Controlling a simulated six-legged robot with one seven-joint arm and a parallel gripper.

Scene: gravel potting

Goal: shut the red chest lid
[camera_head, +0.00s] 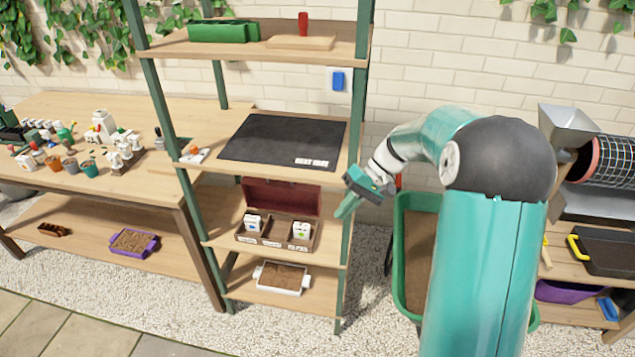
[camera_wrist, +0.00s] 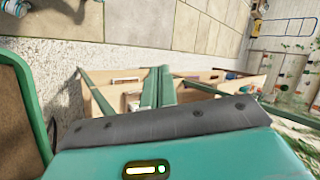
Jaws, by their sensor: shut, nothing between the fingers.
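The red chest (camera_head: 272,243) stands on the lower middle shelf of the rack in the head view. Its dark red lid (camera_head: 290,197) is open, standing up and leaning back behind the box. White packets stand in the chest, one at left (camera_head: 253,222) and one at right (camera_head: 301,230). My gripper (camera_head: 342,212) is shut and empty, to the right of the lid near the rack's right front post. In the wrist view my teal fingers (camera_wrist: 158,84) are together and point at the rack; the chest cannot be made out surely there.
The rack's right post (camera_head: 347,225) stands between my gripper and the shelf. A dark mat (camera_head: 283,140) lies on the shelf above. A white tray of soil (camera_head: 283,277) is on the shelf below. A green trough (camera_head: 401,270) stands to the right of the rack.

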